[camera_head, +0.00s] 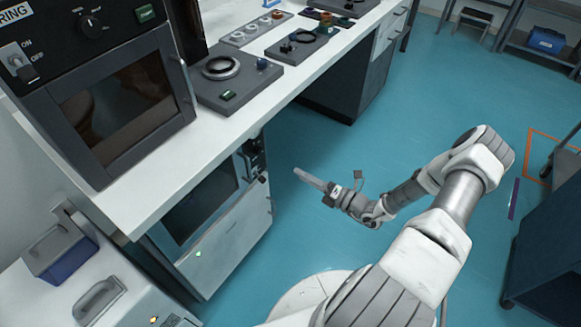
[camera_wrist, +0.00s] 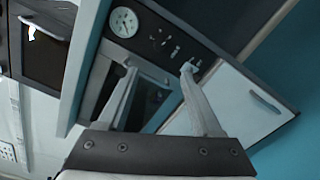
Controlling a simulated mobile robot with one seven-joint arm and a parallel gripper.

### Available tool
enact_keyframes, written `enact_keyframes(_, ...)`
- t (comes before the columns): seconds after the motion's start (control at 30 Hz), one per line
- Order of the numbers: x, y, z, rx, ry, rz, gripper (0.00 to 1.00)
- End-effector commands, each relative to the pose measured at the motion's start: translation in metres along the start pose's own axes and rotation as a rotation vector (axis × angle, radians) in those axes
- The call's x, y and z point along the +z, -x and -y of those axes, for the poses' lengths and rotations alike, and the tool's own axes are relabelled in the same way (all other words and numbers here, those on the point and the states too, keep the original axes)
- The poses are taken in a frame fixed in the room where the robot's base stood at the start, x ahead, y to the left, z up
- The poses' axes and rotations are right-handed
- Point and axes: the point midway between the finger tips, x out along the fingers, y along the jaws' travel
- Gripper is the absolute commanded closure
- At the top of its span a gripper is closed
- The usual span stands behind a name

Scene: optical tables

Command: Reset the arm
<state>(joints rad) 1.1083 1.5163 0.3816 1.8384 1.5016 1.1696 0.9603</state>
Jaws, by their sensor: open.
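My arm reaches out from the lower right in the head view, bent at the elbow. My gripper (camera_head: 312,180) hangs over the blue floor, to the right of the cabinet under the white bench. In the wrist view my gripper (camera_wrist: 160,72) has its two fingers spread apart with nothing between them. Beyond the fingers is the under-bench unit (camera_wrist: 150,62) with a dial gauge (camera_wrist: 124,22) and a dark window. The fingers appear apart from it.
A white bench (camera_head: 170,170) runs along the left, holding an oven (camera_head: 125,100) and several dark instruments. The under-bench unit (camera_head: 235,245) stands below it. A dark cart (camera_head: 550,240) stands at the right edge. Blue floor (camera_head: 420,110) is open between.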

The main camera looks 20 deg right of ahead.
Motion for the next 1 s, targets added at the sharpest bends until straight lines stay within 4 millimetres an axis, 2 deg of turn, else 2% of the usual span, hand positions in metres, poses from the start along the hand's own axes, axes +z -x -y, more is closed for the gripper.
enact_keyframes(0.2, 0.000, 0.014, 0.000, 0.000, -0.001, 0.000, 0.33)
enact_keyframes(0.77, 0.001, 0.014, -0.003, 0.002, 0.008, -0.009, 0.33)
enact_keyframes(0.87, 0.003, 0.011, -0.015, 0.011, 0.057, -0.055, 0.33)
enact_keyframes(1.0, 0.007, 0.004, -0.054, 0.045, 0.208, -0.200, 0.33)
